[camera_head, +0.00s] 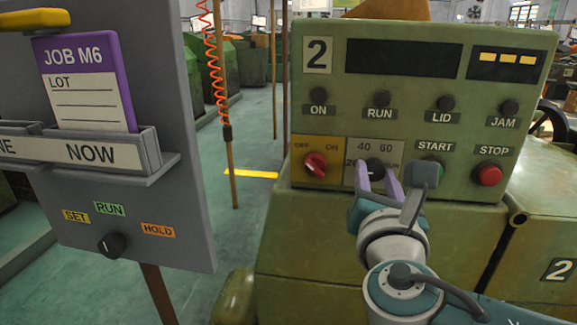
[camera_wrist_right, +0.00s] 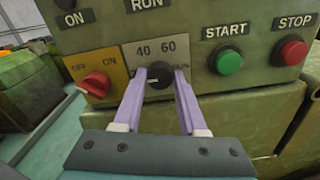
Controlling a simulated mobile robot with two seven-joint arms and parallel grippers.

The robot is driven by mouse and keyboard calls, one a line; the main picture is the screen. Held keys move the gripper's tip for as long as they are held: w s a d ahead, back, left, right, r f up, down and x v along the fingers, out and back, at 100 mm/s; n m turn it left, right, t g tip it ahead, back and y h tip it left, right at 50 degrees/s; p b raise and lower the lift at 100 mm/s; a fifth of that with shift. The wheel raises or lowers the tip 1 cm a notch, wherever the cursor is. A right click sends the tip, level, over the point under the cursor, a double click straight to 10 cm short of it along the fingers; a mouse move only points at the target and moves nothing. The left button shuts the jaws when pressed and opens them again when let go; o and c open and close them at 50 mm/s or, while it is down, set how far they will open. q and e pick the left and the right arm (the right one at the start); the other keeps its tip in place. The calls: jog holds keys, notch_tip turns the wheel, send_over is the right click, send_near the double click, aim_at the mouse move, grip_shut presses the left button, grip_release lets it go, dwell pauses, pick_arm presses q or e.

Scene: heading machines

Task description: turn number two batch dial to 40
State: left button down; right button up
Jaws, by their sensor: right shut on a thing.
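The number two machine's panel (camera_head: 420,100) is green and carries a "2" plate. Its batch dial (camera_head: 375,164) is a black knob on a grey plate marked 40 and 60, with a 20 partly hidden at the left. The dial also shows in the wrist view (camera_wrist_right: 158,76). My right gripper (camera_head: 377,177) has its two lilac fingers on either side of the knob, shut on it, as the wrist view (camera_wrist_right: 160,82) also shows. The fingers hide the lower labels. I cannot tell which mark the knob points to. My left gripper is out of view.
Left of the dial is a red OFF/ON switch (camera_head: 316,164). Right of it are the green START button (camera_head: 432,170), partly behind my gripper, and the red STOP button (camera_head: 488,175). A grey job board (camera_head: 120,150) stands at the left.

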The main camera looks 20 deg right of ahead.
grip_shut()
jog(key=shift+f+m+b, duration=0.15)
jog(key=shift+m+b, duration=0.55)
jog(key=shift+m, duration=0.2)
jog(key=m+b, duration=0.2)
jog(key=m, duration=0.2)
jog(key=shift+b, duration=0.4)
jog(key=m+b, duration=0.2)
jog(key=m, duration=0.2)
jog(key=shift+b, duration=0.3)
jog(key=shift+m+b, duration=0.45)
jog(key=shift+m, duration=0.45)
